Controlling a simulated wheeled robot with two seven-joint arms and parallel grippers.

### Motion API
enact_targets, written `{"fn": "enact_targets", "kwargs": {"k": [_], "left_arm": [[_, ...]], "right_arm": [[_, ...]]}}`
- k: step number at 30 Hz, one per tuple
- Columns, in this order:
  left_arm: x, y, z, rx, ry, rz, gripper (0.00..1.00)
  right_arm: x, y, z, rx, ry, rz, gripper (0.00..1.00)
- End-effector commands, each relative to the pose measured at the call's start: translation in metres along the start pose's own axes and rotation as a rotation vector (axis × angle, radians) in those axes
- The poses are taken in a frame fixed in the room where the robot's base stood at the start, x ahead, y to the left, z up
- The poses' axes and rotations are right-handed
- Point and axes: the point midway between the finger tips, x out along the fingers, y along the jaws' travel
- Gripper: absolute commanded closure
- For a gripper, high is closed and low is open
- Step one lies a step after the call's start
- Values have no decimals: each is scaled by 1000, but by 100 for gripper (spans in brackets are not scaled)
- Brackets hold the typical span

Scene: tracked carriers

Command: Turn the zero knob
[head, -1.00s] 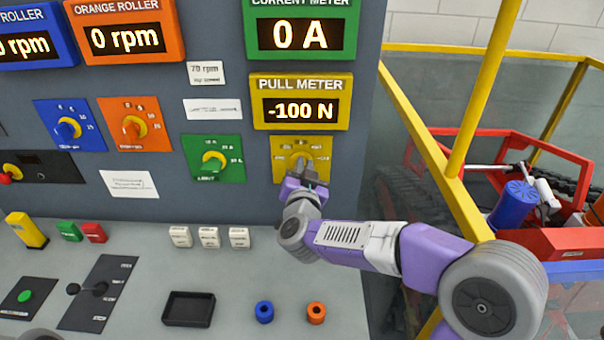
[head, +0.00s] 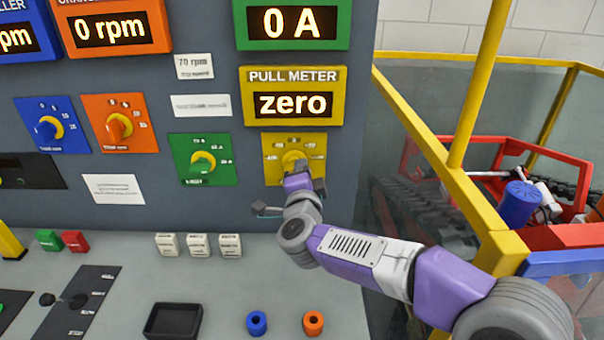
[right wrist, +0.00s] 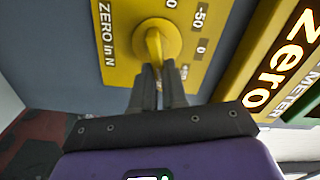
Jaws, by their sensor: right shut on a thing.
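The zero knob (head: 293,158) is yellow and sits on a yellow dial plate (head: 316,145) below the pull meter (head: 293,97), which reads "zero". In the right wrist view the knob (right wrist: 155,42) shows close up on its plate marked "ZERO in N". My right gripper (head: 297,172) is at the knob, and its two fingers (right wrist: 157,82) are shut on the knob's raised grip bar. In the head view the gripper hides the knob's lower part. My left gripper is not in view.
Green (head: 203,162), orange (head: 119,128) and blue (head: 45,128) knob plates lie to the left. A black tray (head: 173,321) and blue (head: 256,322) and orange (head: 313,322) rings lie on the desk below. A yellow railing (head: 440,160) stands right.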

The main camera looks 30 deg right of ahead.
Motion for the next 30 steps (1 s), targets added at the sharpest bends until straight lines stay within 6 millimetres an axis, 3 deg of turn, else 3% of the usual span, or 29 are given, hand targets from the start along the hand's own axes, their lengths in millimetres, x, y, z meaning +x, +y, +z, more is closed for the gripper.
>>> {"fn": "enact_targets", "kwargs": {"k": [9,26,27,30], "left_arm": [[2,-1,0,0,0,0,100],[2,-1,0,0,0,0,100],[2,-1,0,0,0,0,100],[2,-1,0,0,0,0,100]], "right_arm": [[0,3,1,122,-3,1,100],[0,3,1,145,-3,1,100],[0,3,1,145,-3,1,81],[0,3,1,145,-2,1,66]]}}
